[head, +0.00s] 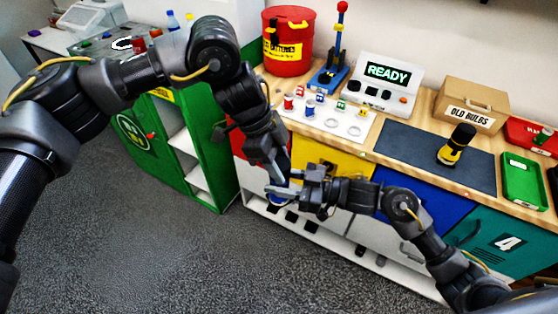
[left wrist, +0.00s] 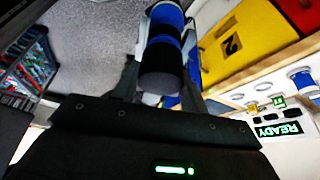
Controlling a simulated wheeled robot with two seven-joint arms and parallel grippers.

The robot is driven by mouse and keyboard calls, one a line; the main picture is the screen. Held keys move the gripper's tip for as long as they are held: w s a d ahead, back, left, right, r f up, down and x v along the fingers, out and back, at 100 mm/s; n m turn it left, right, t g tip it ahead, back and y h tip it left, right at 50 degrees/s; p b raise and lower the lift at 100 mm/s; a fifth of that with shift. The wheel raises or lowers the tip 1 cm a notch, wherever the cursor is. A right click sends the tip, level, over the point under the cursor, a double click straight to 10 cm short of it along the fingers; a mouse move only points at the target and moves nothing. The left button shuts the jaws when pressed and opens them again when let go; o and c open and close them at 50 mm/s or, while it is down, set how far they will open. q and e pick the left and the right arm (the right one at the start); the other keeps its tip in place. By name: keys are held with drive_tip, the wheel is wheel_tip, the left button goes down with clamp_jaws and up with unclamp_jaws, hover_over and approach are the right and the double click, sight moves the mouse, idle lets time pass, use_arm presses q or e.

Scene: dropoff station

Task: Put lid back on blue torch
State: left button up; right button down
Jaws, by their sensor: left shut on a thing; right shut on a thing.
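The blue torch (left wrist: 164,62), a cylinder with blue and black bands, lies between the fingers of my left gripper (left wrist: 162,85) in the left wrist view. A pale end faces the palm. In the head view my left gripper (head: 283,178) reaches down and meets my right gripper (head: 279,189), which comes in from the right. Both are shut. A little blue (head: 277,199) shows just below them. The fingers hide most of what the right gripper holds, seemingly the lid. Whether lid and torch touch cannot be told.
Both grippers are in front of the workbench (head: 430,115), above the floor. A yellow and black torch (head: 454,150) stands on a dark mat (head: 405,147). A white tray (head: 350,127) holds small parts. A red bin (head: 288,45) and a green tray (head: 522,180) also stand there.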

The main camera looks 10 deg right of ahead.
use_arm(q)
drive_tip(key=shift+f, duration=0.4)
drive_tip(key=m+g+y, duration=0.1)
drive_tip(key=m, duration=0.3)
drive_tip(key=shift+m, duration=0.3)
drive_tip(key=m+g+y, duration=0.1)
drive_tip(key=m, duration=0.2)
drive_tip(key=shift+m, duration=0.4)
drive_tip(key=m+y, duration=0.1)
drive_tip(key=m, duration=0.1)
drive_tip(key=m+y, duration=0.1)
drive_tip(key=m, duration=0.2)
drive_tip(key=shift+d+m+g, duration=0.1)
drive_tip(key=shift+m+g, duration=0.2)
drive_tip(key=shift+g, duration=0.1)
drive_tip(key=shift+m+y, duration=0.6)
drive_tip(key=shift+m, duration=0.5)
drive_tip(key=shift+w, duration=0.1)
drive_tip(key=o, duration=1)
drive_tip(key=shift+c, duration=0.2)
